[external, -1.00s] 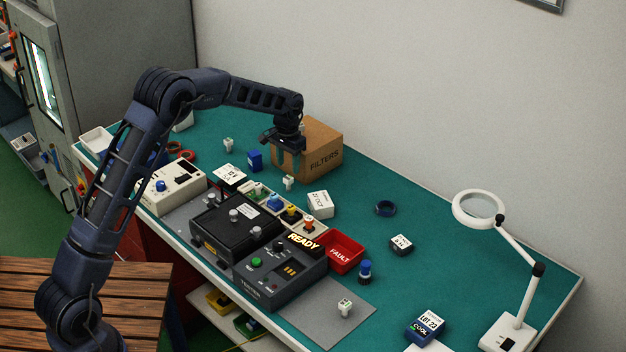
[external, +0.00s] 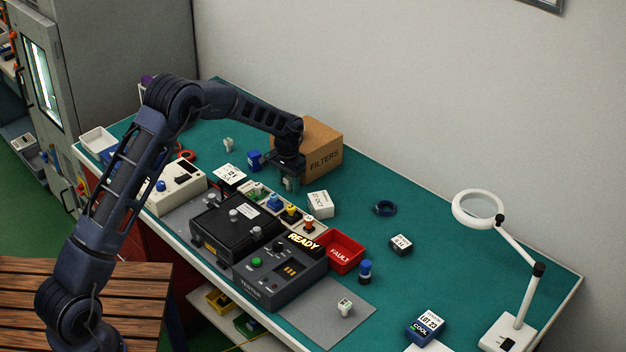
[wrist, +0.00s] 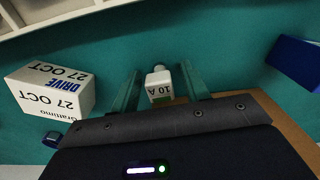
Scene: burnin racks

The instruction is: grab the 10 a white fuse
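The white fuse (wrist: 158,86) marked 10 A stands on the teal bench top in the wrist view. My gripper (wrist: 160,84) is open, with one finger on each side of the fuse and a visible gap on both sides. In the external view my gripper (external: 289,177) is low over the bench in front of the cardboard box, with the fuse (external: 288,185) partly hidden under it.
A white box (wrist: 50,90) marked DRIVE lies left in the wrist view, and a blue block (wrist: 297,62) is at right. The FILTERS box (external: 325,160) stands close behind my gripper. Other white fuses stand at the back (external: 228,144) and on a grey mat (external: 345,308).

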